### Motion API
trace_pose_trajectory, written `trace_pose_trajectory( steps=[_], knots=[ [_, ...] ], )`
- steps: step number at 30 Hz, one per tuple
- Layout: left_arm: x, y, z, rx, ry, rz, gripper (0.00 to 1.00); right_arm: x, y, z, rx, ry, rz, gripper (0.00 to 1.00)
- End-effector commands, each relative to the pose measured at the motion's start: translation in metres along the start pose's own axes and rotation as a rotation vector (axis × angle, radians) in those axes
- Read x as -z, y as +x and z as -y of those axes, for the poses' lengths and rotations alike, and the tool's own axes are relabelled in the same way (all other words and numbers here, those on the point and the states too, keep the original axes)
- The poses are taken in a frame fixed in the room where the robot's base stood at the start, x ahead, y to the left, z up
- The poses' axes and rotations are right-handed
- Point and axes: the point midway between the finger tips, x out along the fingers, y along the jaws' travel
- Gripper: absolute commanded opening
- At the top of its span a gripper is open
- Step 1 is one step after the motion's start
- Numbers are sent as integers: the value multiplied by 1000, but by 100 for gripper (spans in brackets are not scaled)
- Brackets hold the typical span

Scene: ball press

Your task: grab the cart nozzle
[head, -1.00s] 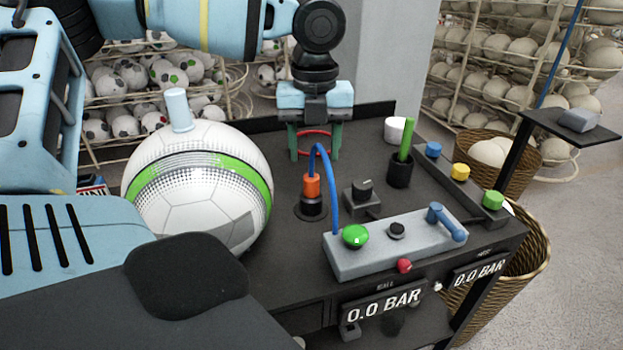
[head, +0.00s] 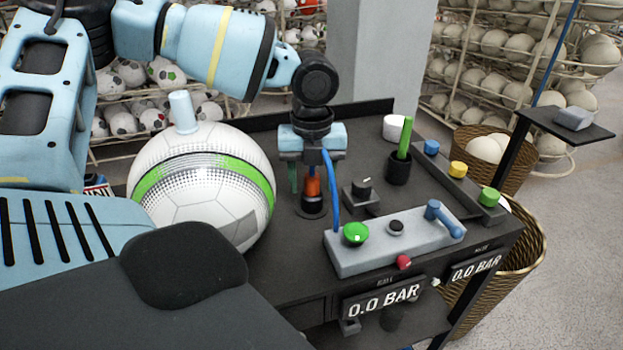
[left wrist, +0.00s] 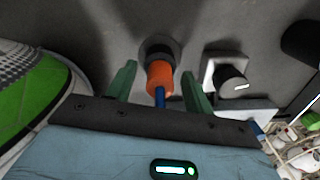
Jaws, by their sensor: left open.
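The cart nozzle (head: 313,188) is an orange grip with a blue hose, upright in a black round holder on the dark cart top. In the left wrist view the nozzle (left wrist: 160,77) lies between the two green fingers, with a gap on each side. My left gripper (head: 308,180) is open and hangs over the nozzle, partly hiding it and the hose top in the head view. In the left wrist view the left gripper (left wrist: 158,82) points down toward the holder. My right gripper is not in view.
A white and green ball (head: 205,190) stands left of the nozzle. A black knob box (head: 361,196) is close on its right. A grey control panel (head: 400,240) is in front, and a black cup with a green stick (head: 399,168) is further right.

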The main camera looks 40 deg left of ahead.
Motion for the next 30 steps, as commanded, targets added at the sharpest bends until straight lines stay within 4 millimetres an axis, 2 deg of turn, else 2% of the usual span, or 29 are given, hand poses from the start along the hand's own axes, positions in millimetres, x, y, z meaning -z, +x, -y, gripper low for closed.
trace_pose_trajectory(
  steps=[2, 13, 20, 23, 30],
  knots=[
    [0, 0, 0, 0, 0, 0, 49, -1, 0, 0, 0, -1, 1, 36],
    [0, 0, 0, -1, 0, 0, 2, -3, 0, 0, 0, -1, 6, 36],
    [0, -2, 0, 0, 0, 0, 2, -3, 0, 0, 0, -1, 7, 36],
    [0, -8, 0, 0, -1, 0, 1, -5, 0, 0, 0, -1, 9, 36],
    [-1, -49, 1, 3, -1, 3, 1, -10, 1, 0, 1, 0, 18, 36]
  ],
)
